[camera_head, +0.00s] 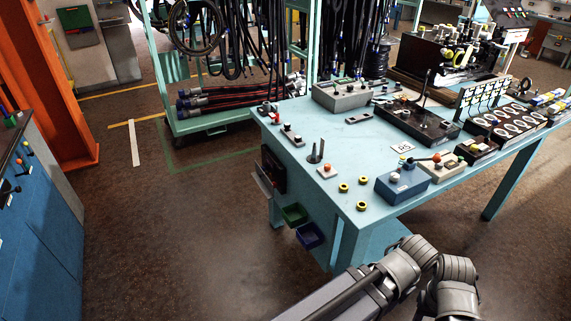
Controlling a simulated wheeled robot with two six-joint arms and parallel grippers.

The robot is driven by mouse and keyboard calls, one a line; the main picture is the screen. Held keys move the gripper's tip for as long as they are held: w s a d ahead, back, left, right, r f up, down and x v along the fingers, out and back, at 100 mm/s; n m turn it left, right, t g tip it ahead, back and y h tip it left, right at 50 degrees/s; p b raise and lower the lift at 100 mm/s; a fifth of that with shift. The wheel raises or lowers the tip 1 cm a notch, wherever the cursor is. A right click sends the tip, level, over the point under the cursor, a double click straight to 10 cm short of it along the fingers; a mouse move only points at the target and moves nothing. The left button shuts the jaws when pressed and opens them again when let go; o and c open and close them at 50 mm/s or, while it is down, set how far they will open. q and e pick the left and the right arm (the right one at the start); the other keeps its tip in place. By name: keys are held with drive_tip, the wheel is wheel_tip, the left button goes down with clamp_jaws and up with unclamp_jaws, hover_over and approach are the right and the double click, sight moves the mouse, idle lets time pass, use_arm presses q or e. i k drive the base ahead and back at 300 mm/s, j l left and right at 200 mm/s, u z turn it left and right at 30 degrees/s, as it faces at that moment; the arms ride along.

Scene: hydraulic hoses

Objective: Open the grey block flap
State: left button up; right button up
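A grey block (341,96) sits near the back left edge of the light-blue workbench (340,150). Small coloured parts show along its top and front. I cannot make out at this size which part is its flap, or whether it is open. Grey links of my own arms show at the bottom right, in front of the bench and well apart from the block. No gripper fingers can be seen in this view.
A blue box (402,186), a beige box (442,168) and several yellow rings stand near the bench's front. A black unit (418,124) lies right of the block. A hose rack (215,122) stands behind left.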

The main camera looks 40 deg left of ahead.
sight(264, 178)
drive_tip(key=j+z, duration=0.15)
drive_tip(key=j, duration=0.4)
drive_tip(key=j+z, duration=0.15)
drive_tip(key=j, duration=0.4)
drive_tip(key=j+z, duration=0.2)
drive_tip(key=j, duration=0.35)
drive_tip(key=k+j+z, duration=0.15)
drive_tip(key=j, duration=0.4)
drive_tip(key=k+j+z, duration=0.15)
drive_tip(key=j, duration=0.4)
drive_tip(key=k+j, duration=0.1)
drive_tip(key=j, duration=0.35)
drive_tip(key=k+j, duration=0.1)
drive_tip(key=j, duration=0.85)
drive_tip(key=k+j, duration=0.15)
drive_tip(key=j, duration=0.35)
drive_tip(key=k+j, duration=0.1)
drive_tip(key=j, duration=0.35)
